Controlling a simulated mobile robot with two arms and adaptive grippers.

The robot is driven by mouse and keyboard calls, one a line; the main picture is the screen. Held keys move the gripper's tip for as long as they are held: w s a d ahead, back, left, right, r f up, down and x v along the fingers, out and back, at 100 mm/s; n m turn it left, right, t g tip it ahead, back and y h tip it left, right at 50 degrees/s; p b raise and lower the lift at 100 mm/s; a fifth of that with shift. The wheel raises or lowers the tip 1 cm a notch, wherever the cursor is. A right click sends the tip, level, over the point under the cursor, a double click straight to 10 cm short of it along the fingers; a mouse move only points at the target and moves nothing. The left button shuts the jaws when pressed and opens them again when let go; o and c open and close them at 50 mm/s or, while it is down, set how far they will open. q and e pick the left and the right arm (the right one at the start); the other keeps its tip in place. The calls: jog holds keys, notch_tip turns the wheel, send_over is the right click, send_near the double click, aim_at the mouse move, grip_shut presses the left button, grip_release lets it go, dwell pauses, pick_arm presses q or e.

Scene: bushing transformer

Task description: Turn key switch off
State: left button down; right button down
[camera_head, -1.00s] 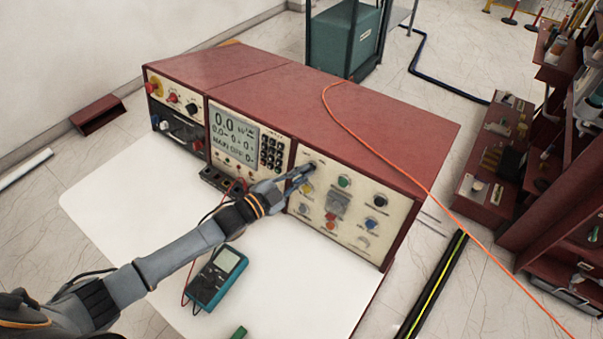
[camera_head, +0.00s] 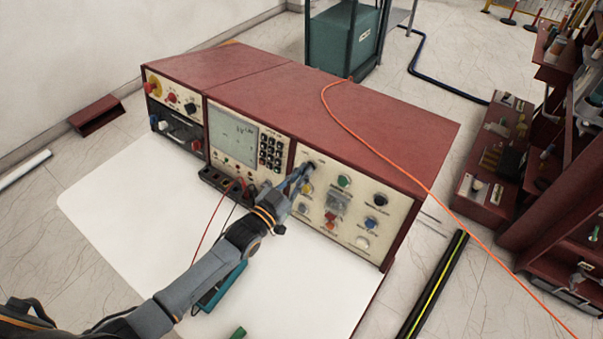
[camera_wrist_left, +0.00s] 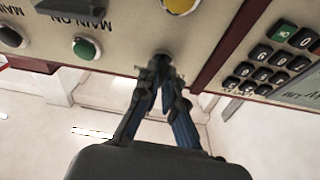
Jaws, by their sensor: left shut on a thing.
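The key switch (camera_head: 309,166) is at the upper left of the cream right-hand panel on the red test console (camera_head: 345,110). My left gripper (camera_head: 304,176) reaches up to it from the front and mostly covers it in the head view. In the left wrist view, the fingers (camera_wrist_left: 162,68) close together on the key switch (camera_wrist_left: 161,57) at the panel face. The key's exact angle is hidden by the fingers. The display (camera_head: 233,135) on the middle panel is grey with only faint small text. My right gripper is not in view.
A green button (camera_head: 344,181) and other knobs sit close to the right of the switch. A teal multimeter (camera_head: 219,288) lies on the white tabletop (camera_head: 120,215), partly under my left arm. An orange cable (camera_head: 387,167) crosses the console top and hangs down at right.

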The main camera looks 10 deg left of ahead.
pick_arm(q)
jog(key=n+y+p, duration=0.1)
jog(key=n, duration=0.3)
jog(key=n+y+p, duration=0.1)
jog(key=n+y, duration=0.1)
jog(key=n, duration=0.2)
jog(key=n+y+p, duration=0.1)
jog(key=n+y, duration=0.1)
jog(key=n, duration=0.2)
jog(key=shift+d+n+p, duration=0.25)
jog(key=shift+n+p, duration=0.1)
jog(key=shift+n, duration=0.05)
jog(key=c, duration=1.5)
grip_release()
jog(key=shift+s, duration=0.1)
jog(key=s+a, duration=0.2)
jog(key=s, duration=0.9)
jog(key=shift+s, duration=0.4)
